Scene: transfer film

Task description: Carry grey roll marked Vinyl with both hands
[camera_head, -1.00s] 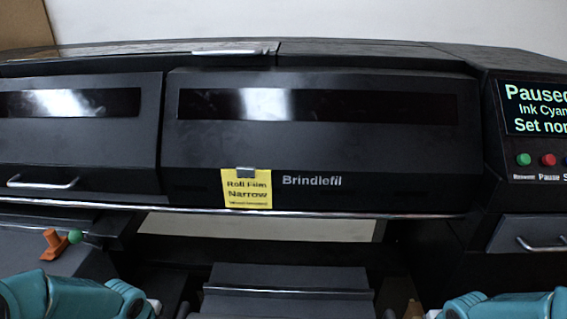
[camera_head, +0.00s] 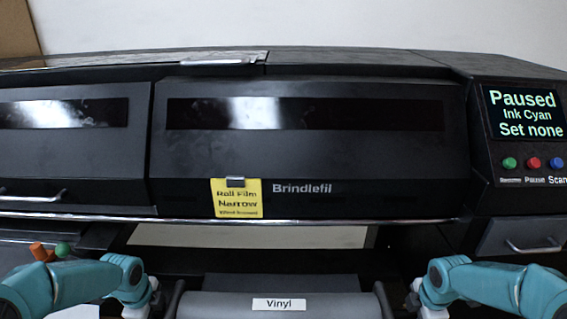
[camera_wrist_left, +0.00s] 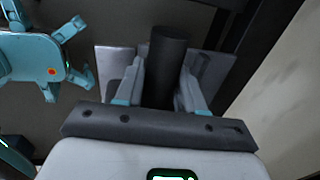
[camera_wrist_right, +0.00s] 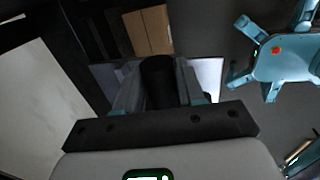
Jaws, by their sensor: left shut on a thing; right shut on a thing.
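The grey roll (camera_head: 225,306) shows at the bottom middle of the head view, with a white "Vinyl" label facing me. It lies level between my two arms, and its lower part is cut off by the frame. My left gripper (camera_wrist_left: 164,82) is shut on a dark cylindrical end of the roll (camera_wrist_left: 168,58) in the left wrist view. My right gripper (camera_wrist_right: 160,82) is shut on the other dark end in the right wrist view. In the head view the fingertips are hard to make out beside the roll's ends.
A drawer (camera_head: 522,238) is at right.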

